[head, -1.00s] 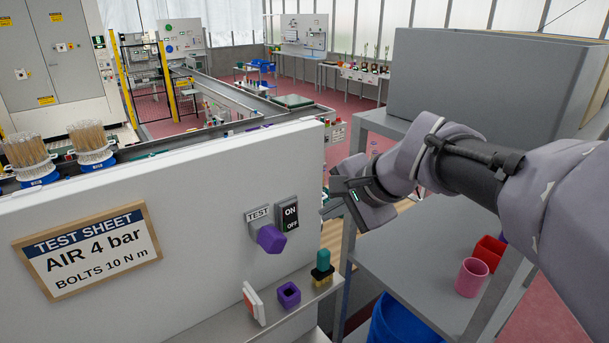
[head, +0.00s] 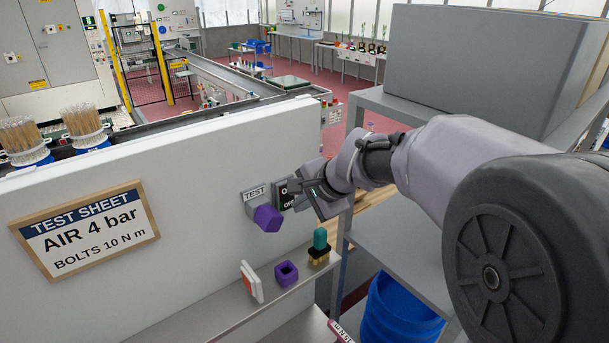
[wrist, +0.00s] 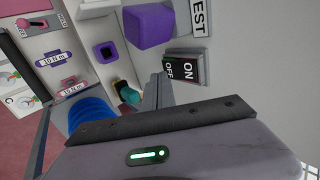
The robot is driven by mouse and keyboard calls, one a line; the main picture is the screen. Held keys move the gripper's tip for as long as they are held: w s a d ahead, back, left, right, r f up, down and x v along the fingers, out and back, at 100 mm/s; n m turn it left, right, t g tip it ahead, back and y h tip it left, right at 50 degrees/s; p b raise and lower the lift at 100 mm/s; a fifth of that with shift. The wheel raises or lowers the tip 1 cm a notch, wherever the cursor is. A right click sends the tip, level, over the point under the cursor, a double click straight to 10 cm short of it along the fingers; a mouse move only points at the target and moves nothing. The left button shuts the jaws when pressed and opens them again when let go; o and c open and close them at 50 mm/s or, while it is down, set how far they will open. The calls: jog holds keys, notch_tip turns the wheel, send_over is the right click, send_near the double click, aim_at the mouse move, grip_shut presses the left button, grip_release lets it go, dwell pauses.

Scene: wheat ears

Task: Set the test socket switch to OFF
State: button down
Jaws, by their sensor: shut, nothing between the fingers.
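The test socket switch is a dark rocker marked ON and OFF (head: 283,199) on the white panel, right of the TEST label (head: 255,193). It shows in the wrist view (wrist: 186,70), turned sideways, with the OFF half on the left. Which half is pressed in I cannot tell. A purple plug (head: 267,218) sits at the test socket beside it, also in the wrist view (wrist: 149,26). In the wrist view the fingers (wrist: 157,92) lie just beside the switch; contact is unclear.
Below, a ledge holds a white-and-red plate (head: 252,281), a purple hollow block (head: 287,273) and a teal-topped piece (head: 320,242). A test sheet (head: 85,230) hangs at left. A grey shelf (head: 385,240) and blue bin (head: 400,308) stand right.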

aim_at(290, 207)
jog(key=shift+w+a+f, duration=0.2)
jog(key=shift+w+a, duration=0.4)
jog(key=shift+w, duration=0.3)
jog(key=shift+f, duration=0.1)
jog(key=f+b, duration=0.1)
jog(key=b, duration=0.3)
jog(key=shift+w+f, duration=0.1)
jog(key=shift+f, duration=0.05)
jog(key=shift+a+r+t+y+p, duration=0.1)
jog(key=shift+r+t+y+p, duration=0.25)
jog(key=shift+r, duration=1.2)
jog(key=shift+f, duration=0.1)
